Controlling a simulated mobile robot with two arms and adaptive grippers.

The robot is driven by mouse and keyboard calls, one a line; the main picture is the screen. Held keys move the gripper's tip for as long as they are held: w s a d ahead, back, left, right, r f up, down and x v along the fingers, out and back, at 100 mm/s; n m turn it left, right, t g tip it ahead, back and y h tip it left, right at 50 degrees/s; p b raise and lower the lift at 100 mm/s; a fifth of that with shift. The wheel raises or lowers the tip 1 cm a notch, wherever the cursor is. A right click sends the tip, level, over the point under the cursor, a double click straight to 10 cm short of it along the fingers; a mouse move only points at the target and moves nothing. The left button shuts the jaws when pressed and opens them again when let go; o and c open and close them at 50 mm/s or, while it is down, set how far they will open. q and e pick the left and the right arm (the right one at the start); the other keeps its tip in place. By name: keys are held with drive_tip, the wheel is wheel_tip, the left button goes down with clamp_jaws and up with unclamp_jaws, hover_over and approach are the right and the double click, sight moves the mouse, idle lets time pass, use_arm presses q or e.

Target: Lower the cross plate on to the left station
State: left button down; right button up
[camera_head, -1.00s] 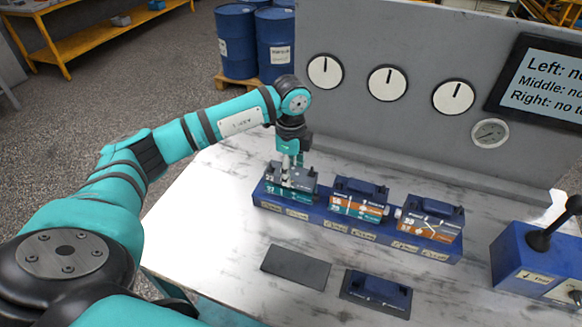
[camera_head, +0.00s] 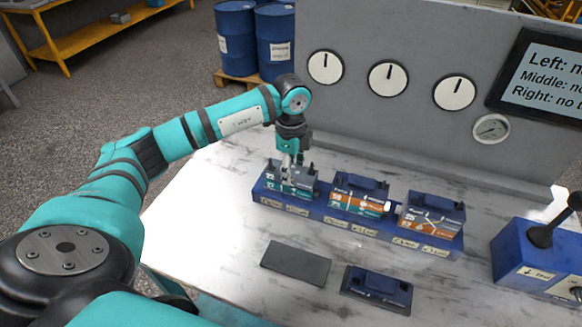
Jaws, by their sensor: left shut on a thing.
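The cross plate (camera_head: 291,179) is a grey block with dark posts at the left end of the blue rail. My left gripper (camera_head: 288,178) points down and is shut on it. The plate sits low over the teal-labelled block of the left station (camera_head: 283,190); it looks to be resting there, but whether a thin gap remains I cannot tell. The gripper's fingers hide part of the plate. My right gripper is not in view.
The blue rail (camera_head: 317,208) also carries a middle stack (camera_head: 359,195) and a right stack (camera_head: 431,213). In front lie a dark flat plate (camera_head: 296,263) and a blue-topped plate (camera_head: 377,287). A blue lever box (camera_head: 540,258) stands at right. A grey panel (camera_head: 420,130) rises behind.

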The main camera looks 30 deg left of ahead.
use_arm(q)
drive_tip(key=shift+f, duration=0.25)
drive_tip(key=c, duration=0.5)
unclamp_jaws()
drive_tip(key=shift+c, duration=0.2)
wheel_tip(320, 180, up, 12)
